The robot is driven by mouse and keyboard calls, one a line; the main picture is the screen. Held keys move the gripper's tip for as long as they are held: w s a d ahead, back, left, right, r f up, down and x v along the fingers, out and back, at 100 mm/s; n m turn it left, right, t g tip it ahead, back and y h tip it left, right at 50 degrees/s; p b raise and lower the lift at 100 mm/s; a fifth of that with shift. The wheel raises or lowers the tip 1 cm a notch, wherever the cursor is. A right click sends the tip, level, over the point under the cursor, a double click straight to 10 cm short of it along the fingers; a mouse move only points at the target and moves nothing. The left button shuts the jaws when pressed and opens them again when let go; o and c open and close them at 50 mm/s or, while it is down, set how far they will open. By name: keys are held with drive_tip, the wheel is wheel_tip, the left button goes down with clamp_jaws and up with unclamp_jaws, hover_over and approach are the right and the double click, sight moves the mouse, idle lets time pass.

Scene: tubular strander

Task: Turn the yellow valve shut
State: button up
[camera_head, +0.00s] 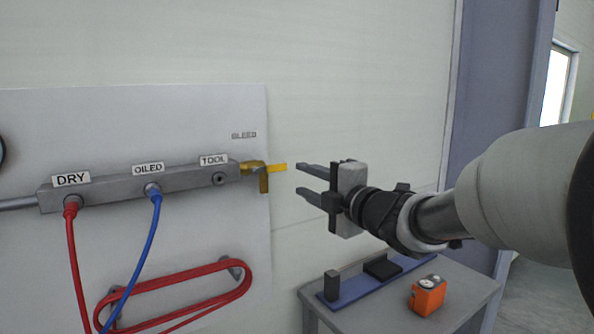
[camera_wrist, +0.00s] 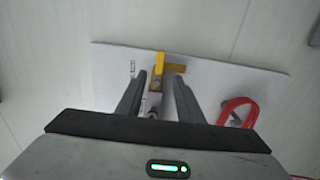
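The yellow valve handle (camera_head: 278,167) points right from a brass body (camera_head: 253,168) at the right end of the grey manifold (camera_head: 120,189), roughly in line with it. A brass outlet hangs down below the body. My gripper (camera_head: 298,179) is open and empty, just right of the handle, with a small apparent gap before it. In the wrist view the yellow handle (camera_wrist: 160,64) shows beyond and between the tips of my open gripper (camera_wrist: 158,77), and the brass part lies to its right. I see no contact.
A red hose (camera_head: 72,240) and a blue hose (camera_head: 142,240) hang from the manifold. A red looped hose (camera_head: 180,278) hangs below. A small table (camera_head: 390,312) under my arm holds a blue mat (camera_head: 352,288) and an orange device (camera_head: 427,297). The wall right of the valve is clear.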

sight(278, 168)
drive_tip(key=x, duration=1.3)
clamp_jaws()
